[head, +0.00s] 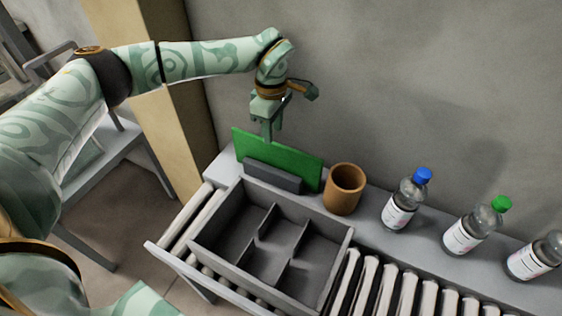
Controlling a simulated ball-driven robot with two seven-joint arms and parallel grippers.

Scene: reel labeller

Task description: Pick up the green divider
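The green divider (300,162) is a flat upright panel standing at the back of the bench, behind a dark grey block (272,177). My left gripper (268,138) points down at the top edge of the divider, a little left of its middle. Its fingers overlap the panel in the head view; whether they straddle or touch it I cannot tell. The gap between the fingers is too small to judge. My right gripper is not in view.
A grey compartment tray (338,262) sits on the roller conveyor (390,288) in front. A brown cup (344,188) stands right of the divider. Bottles with a blue cap (407,199) and a green cap (477,225) stand further right. A grey wall (400,80) rises close behind.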

